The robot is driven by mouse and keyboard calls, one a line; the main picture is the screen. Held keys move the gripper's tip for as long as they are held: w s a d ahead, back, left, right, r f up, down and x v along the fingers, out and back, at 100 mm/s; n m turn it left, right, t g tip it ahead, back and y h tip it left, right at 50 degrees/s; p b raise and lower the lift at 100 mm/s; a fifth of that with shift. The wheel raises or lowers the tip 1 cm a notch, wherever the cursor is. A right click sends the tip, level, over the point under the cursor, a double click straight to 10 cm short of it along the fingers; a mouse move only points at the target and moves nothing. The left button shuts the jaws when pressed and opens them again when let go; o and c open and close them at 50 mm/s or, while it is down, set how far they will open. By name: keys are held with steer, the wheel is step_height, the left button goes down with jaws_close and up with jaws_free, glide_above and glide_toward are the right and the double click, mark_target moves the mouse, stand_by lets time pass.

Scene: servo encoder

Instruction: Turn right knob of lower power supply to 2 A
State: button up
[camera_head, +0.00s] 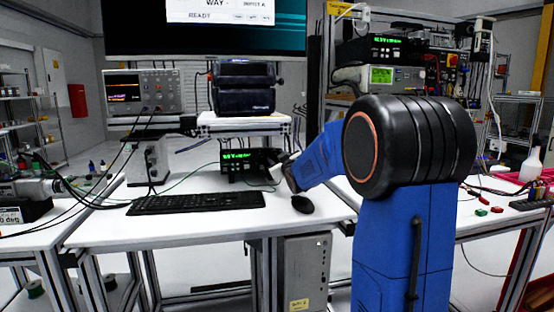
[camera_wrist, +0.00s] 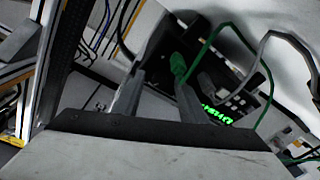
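A black power supply (camera_head: 240,165) with a green display sits on the desk under the white stand. It also shows in the wrist view (camera_wrist: 236,98), tilted, with its lit green digits at its lower edge. A green plug and cable (camera_wrist: 178,66) are at its front, just beyond my right fingertip. My gripper (camera_wrist: 160,80) is open, its two fingers apart with nothing clearly held between them. In the head view my gripper (camera_head: 283,170) is small and partly hidden by my arm, just right of the supply. The knobs and the current reading are too small to make out.
A keyboard (camera_head: 195,202) and a mouse (camera_head: 303,204) lie on the desk in front. The stand (camera_head: 240,122) is above the supply. Green and grey cables (camera_wrist: 262,60) loop across its front. Another green-display unit (camera_head: 385,41) is on the right rack.

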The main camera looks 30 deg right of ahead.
steer(key=shift+c, duration=0.3)
jaws_close()
steer(key=shift+m, duration=0.9)
steer(key=shift+o, duration=0.3)
jaws_free()
